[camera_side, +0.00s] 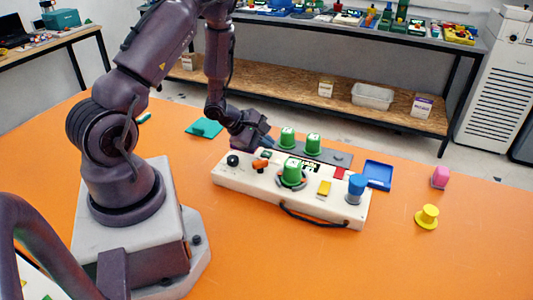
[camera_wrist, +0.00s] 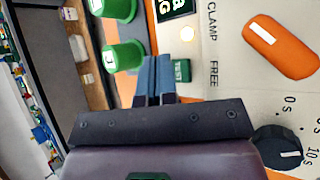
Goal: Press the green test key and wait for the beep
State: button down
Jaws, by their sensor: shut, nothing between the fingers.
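The white control box (camera_side: 225,178) sits on the orange table. Its small green key (camera_side: 266,153) is near the back left edge; it also shows in the wrist view (camera_wrist: 182,71), just right of my fingertips. My gripper (camera_side: 268,143) is over the box's back left edge, its blue fingers (camera_wrist: 155,62) together and empty. I cannot tell whether the fingertips touch the key. A pale round lamp (camera_wrist: 186,33) is near the key, beside a dark display (camera_wrist: 175,7) that is partly cut off.
An orange clamp lever (camera_wrist: 281,47) and a black timer knob (camera_wrist: 278,147) are close by on the box. A large green piece (camera_side: 291,170) stands mid-box. Two green pieces (camera_side: 313,142) stand on a grey strip behind. A blue tray (camera_side: 378,170) is at right; open table lies in front.

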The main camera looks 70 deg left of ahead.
aim_at(266, 155)
jog(key=shift+r, duration=2.5)
jog(key=d+h, duration=0.1)
jog(key=s+d+m+g+h, duration=0.1)
jog(key=d, duration=0.1)
jog(key=shift+s+f, duration=0.2)
jog(key=d, duration=0.1)
jog(key=d+r+m+h, duration=0.1)
jog(key=d+r+m+g, duration=0.1)
jog(key=shift+s+h, duration=0.25)
jog(key=shift+h, duration=0.05)
jog(key=s+d+r+m+y, duration=0.1)
jog(key=s+d+r+m, duration=0.2)
jog(key=r+m, duration=0.4)
jog(key=s+d+r+m+g+y, duration=0.1)
jog(key=s+d+r+m+y, duration=0.1)
jog(key=s+d+r+m, duration=0.2)
jog(key=s+d+r+m+y, duration=0.2)
jog(key=s+d+r+m, duration=0.2)
jog(key=r+m, duration=0.7)
jog(key=shift+d+r, duration=0.65)
jog(key=shift+d, duration=0.6)
